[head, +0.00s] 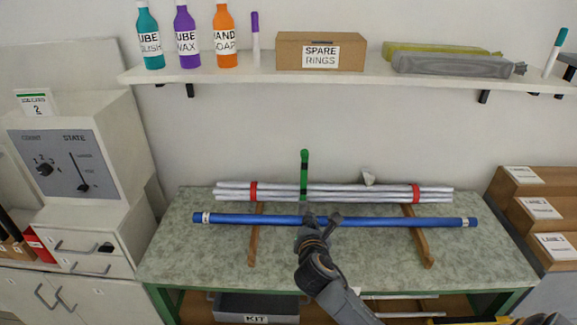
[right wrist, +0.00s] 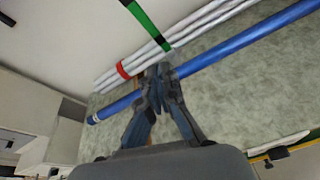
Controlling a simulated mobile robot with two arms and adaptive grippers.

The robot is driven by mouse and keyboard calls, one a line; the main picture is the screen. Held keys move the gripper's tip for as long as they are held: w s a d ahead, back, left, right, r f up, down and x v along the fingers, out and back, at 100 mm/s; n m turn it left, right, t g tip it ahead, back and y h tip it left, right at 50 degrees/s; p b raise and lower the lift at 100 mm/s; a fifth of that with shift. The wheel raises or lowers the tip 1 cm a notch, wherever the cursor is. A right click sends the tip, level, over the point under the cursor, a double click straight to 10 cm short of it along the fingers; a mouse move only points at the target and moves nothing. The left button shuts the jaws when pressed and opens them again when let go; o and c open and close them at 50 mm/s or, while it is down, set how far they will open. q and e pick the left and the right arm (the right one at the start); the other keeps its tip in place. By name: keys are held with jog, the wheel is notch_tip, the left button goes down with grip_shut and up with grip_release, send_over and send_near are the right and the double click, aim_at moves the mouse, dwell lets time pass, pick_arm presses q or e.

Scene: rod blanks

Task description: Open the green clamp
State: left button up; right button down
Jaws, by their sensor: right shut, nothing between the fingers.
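The green clamp (head: 304,174) shows as a narrow green bar with black bands, standing up at the middle of the bundle of pale rods (head: 350,191). In the right wrist view the green clamp (right wrist: 148,20) runs down to the rods and ends in a dark tip. I cannot tell whether it is latched around them. My right gripper (head: 322,218) is shut and empty, in front of the clamp and over the middle of the blue rod (head: 265,219). In the right wrist view the gripper (right wrist: 160,72) hides part of that rod. My left gripper is not in view.
Red bands (head: 416,194) circle the bundle near its ends. Wooden rests (head: 418,240) stand on the green-grey table (head: 190,255). A shelf (head: 250,76) with bottles and a spare rings box (head: 290,52) hangs above. A control box (head: 75,150) stands left, lane bins (head: 540,205) right.

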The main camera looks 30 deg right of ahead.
notch_tip(320, 180, up, 8)
jog(key=w+n+t+h, duration=0.1)
jog(key=w+n+t, duration=0.1)
jog(key=n, duration=0.1)
jog(key=p, duration=0.3)
send_near(305, 161)
jog(key=shift+g, duration=0.3)
jog(key=x, duration=0.6)
jog(key=shift+w+d+r, duration=0.15)
jog(key=shift+w+r, duration=0.05)
jog(key=shift+w, duration=0.1)
